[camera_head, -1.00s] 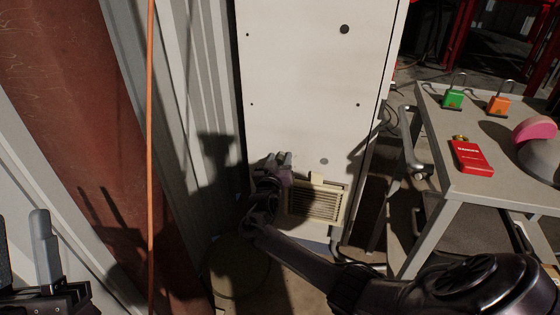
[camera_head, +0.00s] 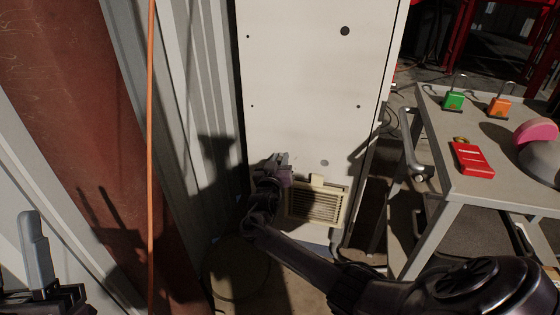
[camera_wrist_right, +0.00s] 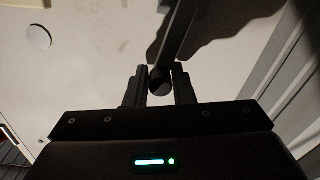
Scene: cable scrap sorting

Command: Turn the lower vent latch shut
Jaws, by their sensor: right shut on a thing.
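The beige louvred vent (camera_head: 318,204) is low on the white cabinet in the head view. My right gripper (camera_head: 280,162) is at the vent's upper left corner, against the cabinet front. In the right wrist view, its two fingers (camera_wrist_right: 160,76) stand on either side of a dark bar with a rounded end, which I take as the latch (camera_wrist_right: 161,82), and are shut on it. In the head view my gripper hides the latch, so its exact angle cannot be read. My left gripper (camera_head: 38,255) is at the lower left edge, partly cut off, away from the cabinet.
A grey cart (camera_head: 500,190) stands at the right with a red tag (camera_head: 472,160), a green padlock (camera_head: 453,99) and an orange padlock (camera_head: 499,106). A corrugated wall (camera_head: 185,130) and an orange cable (camera_head: 150,150) are close on the left.

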